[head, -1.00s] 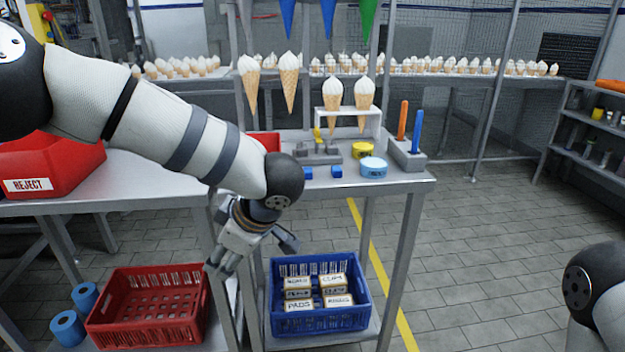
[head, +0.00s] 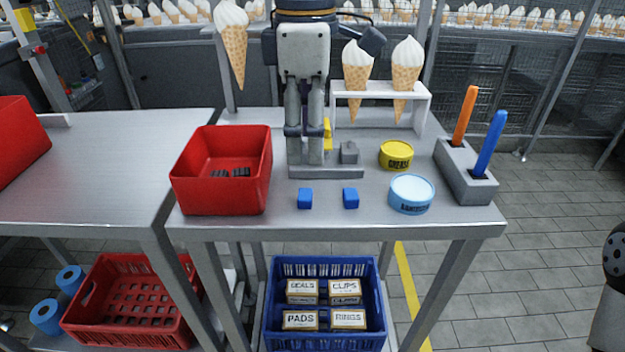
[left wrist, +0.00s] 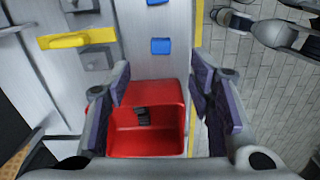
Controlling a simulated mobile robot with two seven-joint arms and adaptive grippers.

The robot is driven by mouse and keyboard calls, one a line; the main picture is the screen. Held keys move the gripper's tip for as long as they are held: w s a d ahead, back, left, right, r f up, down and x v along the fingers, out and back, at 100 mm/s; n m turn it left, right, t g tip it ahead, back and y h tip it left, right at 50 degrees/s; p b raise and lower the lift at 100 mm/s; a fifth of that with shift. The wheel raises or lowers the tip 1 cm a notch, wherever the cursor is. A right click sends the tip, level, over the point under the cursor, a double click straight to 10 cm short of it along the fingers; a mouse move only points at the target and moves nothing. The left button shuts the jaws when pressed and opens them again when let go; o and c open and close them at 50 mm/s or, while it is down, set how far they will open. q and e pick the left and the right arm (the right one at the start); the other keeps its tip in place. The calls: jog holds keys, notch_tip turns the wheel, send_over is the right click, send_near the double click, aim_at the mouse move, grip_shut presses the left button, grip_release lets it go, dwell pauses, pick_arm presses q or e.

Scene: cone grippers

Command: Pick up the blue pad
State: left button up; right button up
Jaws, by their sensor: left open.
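Two small blue pads lie on the grey bench top near its front edge, a left one (head: 305,198) and a right one (head: 350,197). In the left wrist view one blue pad (left wrist: 161,46) shows whole, and the other (left wrist: 157,3) is cut by the top edge. My left gripper (head: 305,158) points down over the bench, behind the left pad in the head view, and hides part of the grey fixture. Its fingers (left wrist: 160,88) are wide apart with nothing held between them.
A red bin (head: 218,205) with dark pieces stands left of the pads. A light blue tin (head: 411,194), a yellow tin (head: 396,155) and a grey holder (head: 465,172) with orange and blue sticks stand right. A blue crate (head: 375,300) sits below.

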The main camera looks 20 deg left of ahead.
aim_at(302, 193)
pick_arm(q)
jog(key=f, duration=0.9)
jog(key=shift+s+a, duration=0.25)
jog(key=shift+a, duration=0.15)
jog(key=shift+w+f, duration=0.1)
jog(key=shift+f, duration=0.1)
jog(key=c, duration=0.9)
